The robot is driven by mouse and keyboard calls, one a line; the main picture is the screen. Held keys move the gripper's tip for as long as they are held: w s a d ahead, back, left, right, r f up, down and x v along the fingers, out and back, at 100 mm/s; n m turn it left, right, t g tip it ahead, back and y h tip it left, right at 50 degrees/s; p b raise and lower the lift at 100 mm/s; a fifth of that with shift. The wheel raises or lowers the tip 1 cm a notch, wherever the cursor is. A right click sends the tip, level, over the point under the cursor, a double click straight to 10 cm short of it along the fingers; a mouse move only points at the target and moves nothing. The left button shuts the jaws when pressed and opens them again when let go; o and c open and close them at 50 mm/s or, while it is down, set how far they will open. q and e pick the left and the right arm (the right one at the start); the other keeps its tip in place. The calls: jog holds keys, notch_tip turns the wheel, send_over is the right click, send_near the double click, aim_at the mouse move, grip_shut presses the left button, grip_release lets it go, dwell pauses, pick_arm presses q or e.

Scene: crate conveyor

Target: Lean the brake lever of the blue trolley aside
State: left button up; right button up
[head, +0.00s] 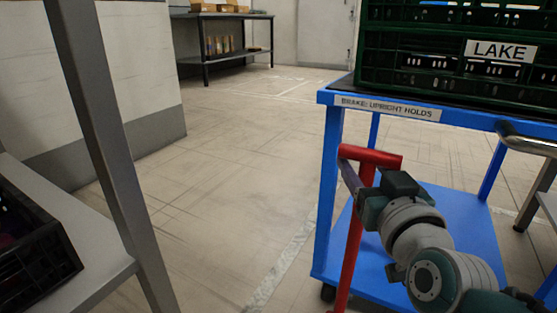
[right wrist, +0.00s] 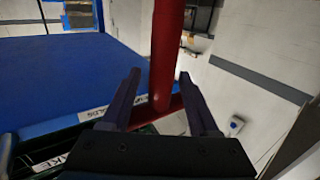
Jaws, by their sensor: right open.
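The blue trolley (head: 330,190) stands at the right in the head view, with a label reading "BRAKE: UPRIGHT HOLDS" on its top edge. Its red brake lever (head: 351,255) rises at the near left corner and ends in a red crossbar. In the head view the lever looks close to upright. My right gripper (head: 352,178) is at the upper part of the lever, just below the crossbar. In the right wrist view my right gripper (right wrist: 160,78) is open, with the red lever (right wrist: 166,50) between its fingers. Whether either finger touches it I cannot tell. My left gripper is not in view.
A green crate (head: 420,75) labelled LAKE sits on the trolley's top. A metal handle (head: 525,142) juts out at the right. A grey table (head: 80,255) with a black crate (head: 40,250) is at the left. The floor between is clear. A dark shelf (head: 225,55) stands far back.

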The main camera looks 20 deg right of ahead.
jog(key=shift+b+x, duration=0.3)
jog(key=shift+x, duration=0.65)
jog(key=shift+c, duration=0.4)
grip_shut()
dwell(0.3)
